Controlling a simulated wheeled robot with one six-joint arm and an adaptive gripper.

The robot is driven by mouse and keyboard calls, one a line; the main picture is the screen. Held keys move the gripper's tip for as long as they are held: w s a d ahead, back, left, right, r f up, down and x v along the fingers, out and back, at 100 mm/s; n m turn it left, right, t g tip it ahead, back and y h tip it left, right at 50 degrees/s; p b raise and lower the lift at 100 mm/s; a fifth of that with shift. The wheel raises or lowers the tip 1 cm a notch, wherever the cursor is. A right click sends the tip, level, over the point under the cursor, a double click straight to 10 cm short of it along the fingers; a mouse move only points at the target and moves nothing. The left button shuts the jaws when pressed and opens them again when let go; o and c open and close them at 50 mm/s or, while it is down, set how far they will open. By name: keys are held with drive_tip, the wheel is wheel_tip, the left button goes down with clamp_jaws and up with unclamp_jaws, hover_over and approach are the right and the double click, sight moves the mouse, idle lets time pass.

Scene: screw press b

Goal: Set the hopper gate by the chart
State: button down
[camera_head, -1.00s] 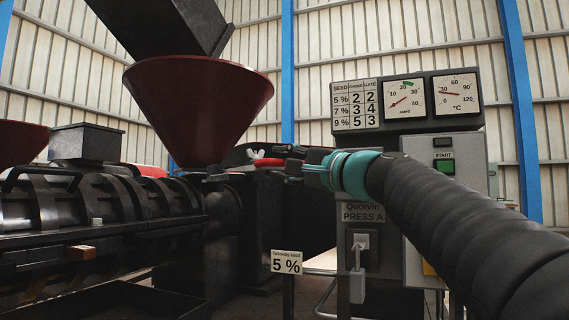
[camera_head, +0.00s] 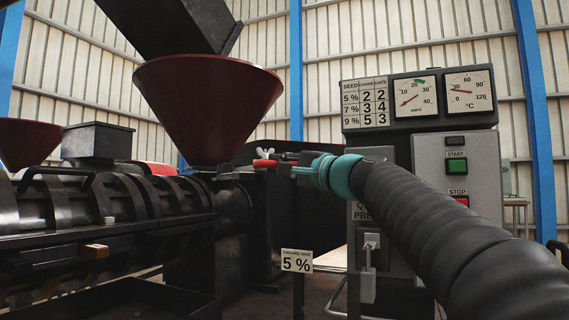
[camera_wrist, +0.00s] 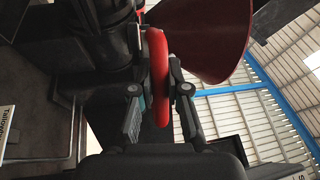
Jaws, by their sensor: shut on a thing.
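The dark red hopper cone (camera_head: 205,105) stands over the press, left of centre in the head view. Right below it is a red rounded handle (camera_head: 264,163) with a pale wing nut (camera_head: 264,153) close by. My gripper (camera_head: 283,167) reaches it from the right. In the wrist view the red handle (camera_wrist: 160,75) runs between the two fingers of my gripper (camera_wrist: 160,85), which are shut on it. The chart (camera_head: 365,103) lists seed, choke and gate; its 5 % row reads 2 and 2. The seed sign (camera_head: 297,261) reads 5 %. No gate scale is readable.
A control cabinet (camera_head: 480,215) with a green start button (camera_head: 457,166) and a red stop button stands behind my arm. Two dials (camera_head: 415,95) sit above it. The ribbed press barrel (camera_head: 90,215) fills the left. A pale lever switch (camera_head: 369,270) hangs below my arm.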

drive_tip(key=c, duration=1.1)
unclamp_jaws()
drive_tip(key=shift+c, duration=0.2)
drive_tip(key=v, duration=1.2)
